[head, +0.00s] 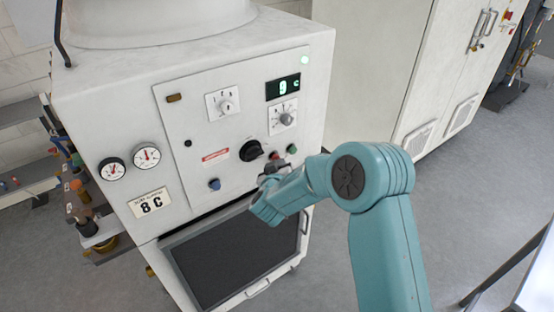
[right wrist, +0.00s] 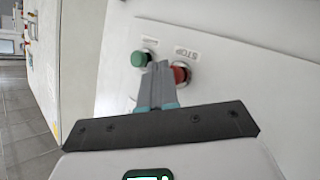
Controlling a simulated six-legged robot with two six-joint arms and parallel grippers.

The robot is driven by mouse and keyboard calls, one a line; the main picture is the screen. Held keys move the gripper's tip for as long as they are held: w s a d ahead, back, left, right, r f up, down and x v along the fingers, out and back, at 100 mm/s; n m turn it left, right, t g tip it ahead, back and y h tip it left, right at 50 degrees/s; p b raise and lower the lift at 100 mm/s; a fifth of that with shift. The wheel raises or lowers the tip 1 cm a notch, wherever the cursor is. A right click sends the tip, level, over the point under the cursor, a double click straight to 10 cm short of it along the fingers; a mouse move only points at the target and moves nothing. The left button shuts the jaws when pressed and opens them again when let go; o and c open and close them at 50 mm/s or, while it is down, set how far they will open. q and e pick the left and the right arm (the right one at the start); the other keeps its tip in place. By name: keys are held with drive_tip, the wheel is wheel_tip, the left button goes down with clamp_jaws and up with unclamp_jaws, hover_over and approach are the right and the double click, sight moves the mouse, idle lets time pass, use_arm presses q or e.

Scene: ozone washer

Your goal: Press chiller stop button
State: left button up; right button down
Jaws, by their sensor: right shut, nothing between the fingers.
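The chiller (head: 200,130) is a white cabinet with a control panel on its front. Its red stop button (right wrist: 181,73) sits beside the label STOP in the right wrist view; it also shows in the head view (head: 274,155), partly hidden by my gripper. My right gripper (right wrist: 160,66) is shut and empty, with its fingertips between the green button (right wrist: 138,59) and the red one, overlapping the red button's left edge. I cannot tell whether they touch it. In the head view my right gripper (head: 274,166) is at the panel's lower right. My left gripper is not in view.
A black rotary knob (head: 251,150) and a blue button (head: 214,184) are also on the panel. The lit display (head: 283,87) reads about 9 C. A dark grille (head: 235,260) lies below. Pale cabinets (head: 440,70) stand at the right, with open floor before them.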

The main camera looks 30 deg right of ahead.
drive_tip(key=shift+w, duration=0.25)
idle(0.4)
drive_tip(key=shift+s, duration=0.9)
drive_tip(key=shift+s+d+b, duration=0.15)
drive_tip(key=shift+s+b, duration=0.15)
drive_tip(key=shift+s, duration=0.95)
drive_tip(key=shift+s+d+b, duration=0.1)
drive_tip(key=shift+s+b, duration=0.15)
drive_tip(key=shift+s, duration=1)
drive_tip(key=shift+f, duration=0.1)
